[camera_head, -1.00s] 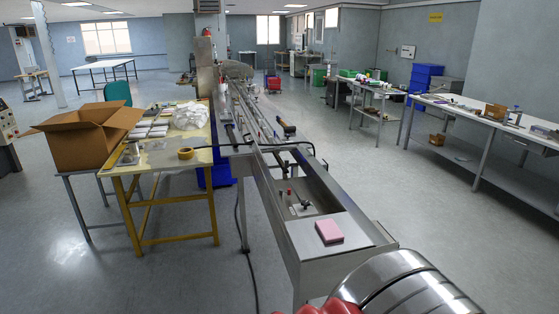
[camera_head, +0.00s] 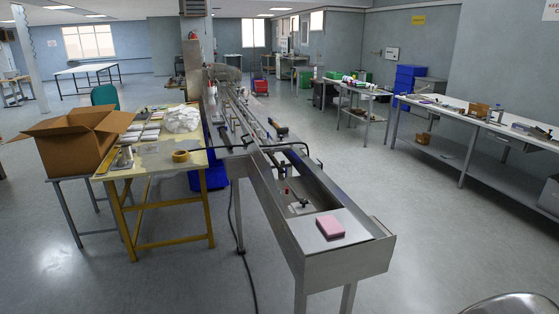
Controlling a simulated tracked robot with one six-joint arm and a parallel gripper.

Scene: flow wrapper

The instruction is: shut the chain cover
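The flow wrapper's long metal infeed conveyor (camera_head: 262,185) runs from the near middle of the view to the back. Its near end is an open trough (camera_head: 300,183) with dark inner parts showing. A flat metal plate (camera_head: 305,238) covers the trough's near end, with a pink block (camera_head: 330,227) lying on it. I cannot tell for certain which part is the chain cover. My gripper is not in view; only a curved silver part, probably of my arm, shows at the bottom right edge.
A yellow-framed table (camera_head: 150,165) with white packs, a plastic bag and a tape roll (camera_head: 181,156) stands left of the conveyor. An open cardboard box (camera_head: 77,140) stands beside it. A long white bench (camera_head: 480,118) runs along the right. The floor between conveyor and bench is clear.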

